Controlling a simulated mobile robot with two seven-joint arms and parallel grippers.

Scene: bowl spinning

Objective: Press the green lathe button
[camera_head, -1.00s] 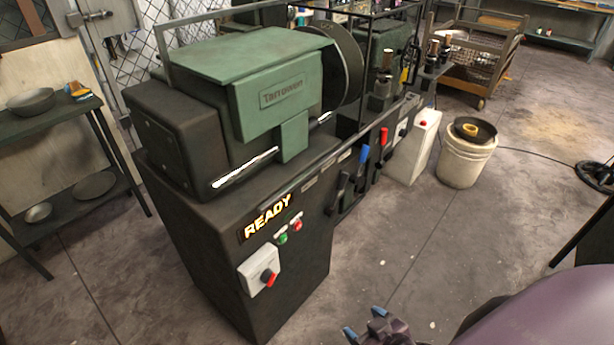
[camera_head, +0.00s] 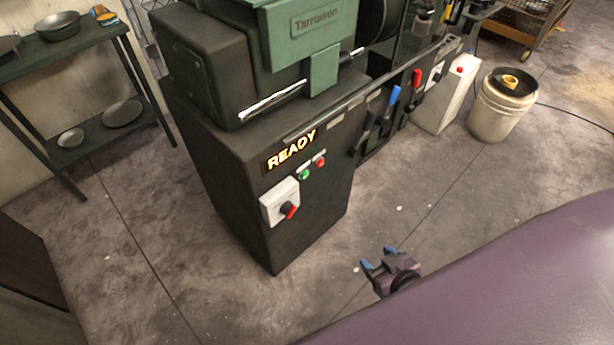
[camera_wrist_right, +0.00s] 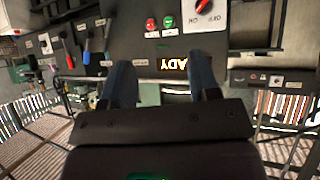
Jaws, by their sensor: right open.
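The green lathe button (camera_head: 305,174) is on the dark front panel of the lathe (camera_head: 230,190), under the lit READY sign (camera_head: 291,151). A red button (camera_head: 320,161) is just to its right. In the right wrist view the green button (camera_wrist_right: 169,21) shows upside down beside the red one, beyond my fingers. My right gripper (camera_head: 378,262) has blue fingertips and is open and empty. In the head view it is low, in front of the lathe and right of the panel, apart from the button. In the wrist view its fingers (camera_wrist_right: 164,80) stand wide apart. My left gripper is not in view.
A white switch box with a red-tipped knob (camera_head: 281,203) sits below the sign. Blue (camera_head: 393,96) and red (camera_head: 417,76) levers stick out farther right. A white bucket (camera_head: 501,108) stands at the right. Shelves with bowls (camera_head: 122,113) are at the left. Floor before the lathe is clear.

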